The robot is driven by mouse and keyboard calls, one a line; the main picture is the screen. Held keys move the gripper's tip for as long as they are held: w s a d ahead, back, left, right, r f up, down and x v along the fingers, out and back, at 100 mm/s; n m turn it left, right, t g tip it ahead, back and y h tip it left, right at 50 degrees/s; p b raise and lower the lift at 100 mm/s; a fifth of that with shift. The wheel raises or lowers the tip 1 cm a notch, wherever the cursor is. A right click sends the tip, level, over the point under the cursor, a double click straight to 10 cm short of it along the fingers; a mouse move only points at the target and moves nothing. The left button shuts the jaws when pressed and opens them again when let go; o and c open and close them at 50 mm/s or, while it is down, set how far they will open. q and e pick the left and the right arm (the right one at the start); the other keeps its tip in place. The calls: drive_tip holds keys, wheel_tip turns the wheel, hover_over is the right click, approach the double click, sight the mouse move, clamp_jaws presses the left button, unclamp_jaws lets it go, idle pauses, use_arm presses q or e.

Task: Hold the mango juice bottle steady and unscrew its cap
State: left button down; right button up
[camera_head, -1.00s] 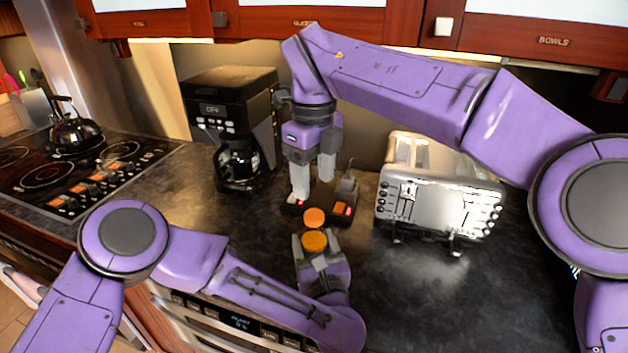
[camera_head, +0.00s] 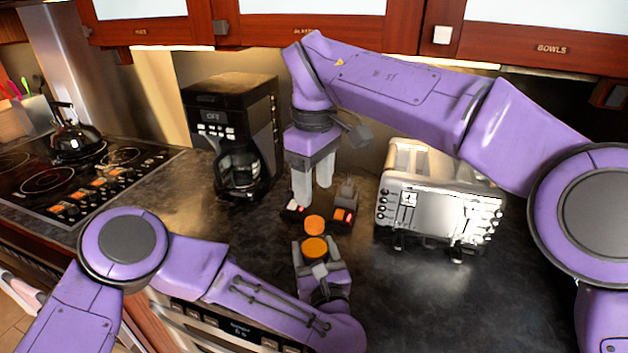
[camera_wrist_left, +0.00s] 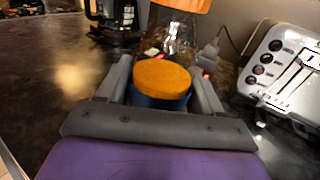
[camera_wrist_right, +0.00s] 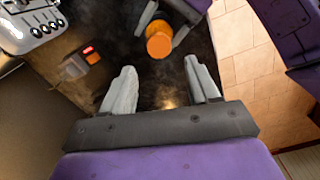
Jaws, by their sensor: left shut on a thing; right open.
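Two round orange parts show in the head view: an upper orange cap (camera_head: 314,223) and a lower orange disc (camera_head: 314,248). My left gripper (camera_head: 318,262) is shut around the piece under the lower disc. In the left wrist view the disc (camera_wrist_left: 162,76) tops a dark blue side between the fingers. I cannot tell how the two orange parts belong to the mango juice bottle. My right gripper (camera_head: 313,186) is open and empty, fingers pointing down, above and behind the upper cap.
A silver toaster (camera_head: 440,205) stands to the right and a black coffee maker (camera_head: 235,130) to the left. A kettle (camera_head: 75,135) sits on the stove. The counter (camera_head: 400,290) at front right is clear.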

sight(313, 225)
use_arm(q)
drive_tip(key=shift+s+f, duration=0.2)
drive_tip(key=shift+f, duration=0.2)
use_arm(e)
drive_tip(key=shift+m, duration=0.6)
drive_tip(key=shift+f, duration=0.25)
wheel_tip(313, 225, down, 8)
drive_tip(key=shift+r, duration=0.2)
clamp_jaws()
drive_tip(key=n, duration=0.6)
drive_tip(key=shift+s+a+n, duration=0.1)
drive_tip(key=shift+n, duration=0.2)
drive_tip(key=n, duration=0.6)
drive_tip(key=shift+n, duration=0.3)
drive_tip(key=n, duration=0.6)
drive_tip(key=shift+s, duration=0.1)
drive_tip(key=n, duration=0.6)
drive_tip(key=shift+r+n, duration=0.1)
drive_tip(key=shift+n, duration=0.2)
drive_tip(key=n, duration=0.6)
drive_tip(key=shift+s, duration=0.1)
use_arm(q)
drive_tip(key=shift+a, duration=0.1)
use_arm(e)
drive_tip(key=n, duration=0.9)
drive_tip(key=shift+n, duration=0.3)
drive_tip(key=n, duration=1.2)
drive_tip(key=shift+r+n, duration=0.1)
drive_tip(key=shift+n, duration=0.2)
